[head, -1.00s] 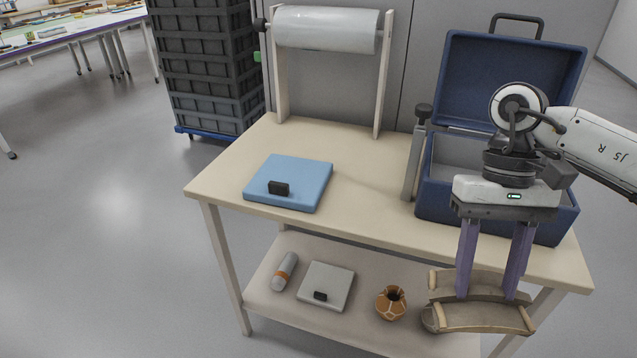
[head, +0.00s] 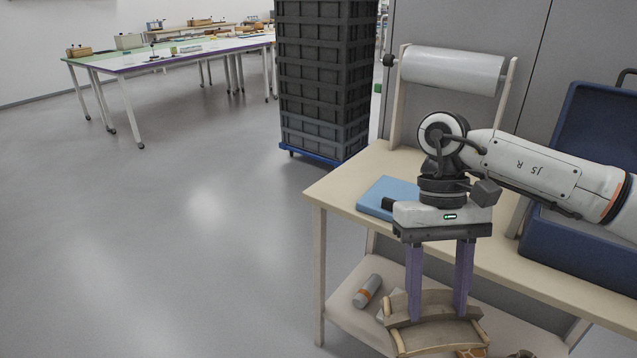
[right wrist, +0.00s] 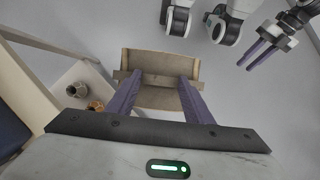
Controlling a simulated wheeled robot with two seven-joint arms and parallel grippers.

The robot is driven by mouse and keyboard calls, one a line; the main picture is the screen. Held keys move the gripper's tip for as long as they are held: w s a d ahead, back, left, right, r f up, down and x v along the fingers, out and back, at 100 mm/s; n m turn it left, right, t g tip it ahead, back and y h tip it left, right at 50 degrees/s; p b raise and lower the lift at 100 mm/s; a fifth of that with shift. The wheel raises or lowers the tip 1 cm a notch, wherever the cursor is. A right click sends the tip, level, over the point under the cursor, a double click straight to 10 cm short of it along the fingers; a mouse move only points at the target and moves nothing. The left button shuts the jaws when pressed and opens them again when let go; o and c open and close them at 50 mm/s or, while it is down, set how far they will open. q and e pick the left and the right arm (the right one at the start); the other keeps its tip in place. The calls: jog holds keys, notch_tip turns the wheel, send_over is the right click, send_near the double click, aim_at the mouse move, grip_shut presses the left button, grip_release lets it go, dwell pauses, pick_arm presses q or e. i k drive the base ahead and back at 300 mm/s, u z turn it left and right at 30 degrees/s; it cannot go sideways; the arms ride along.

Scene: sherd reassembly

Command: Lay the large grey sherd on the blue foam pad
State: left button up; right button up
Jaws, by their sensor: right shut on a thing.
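The large grey sherd (head: 435,336) is a curved, grey-brown piece with paler edges and a raised band across it. My right gripper (head: 438,312) is shut on it and holds it low, in front of the table. The sherd also shows in the right wrist view (right wrist: 160,97), between and beyond the purple fingers.
The table top (head: 335,190) stands above a lower shelf holding a grey roll with an orange band (head: 367,290). A film roll (head: 452,70) stands at the back. A blue case (head: 585,240) is at the right. Open floor lies to the left.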

aim_at(403, 194)
jog(key=u, duration=1.35)
jog(key=i, duration=1.55)
jog(key=z, duration=2.25)
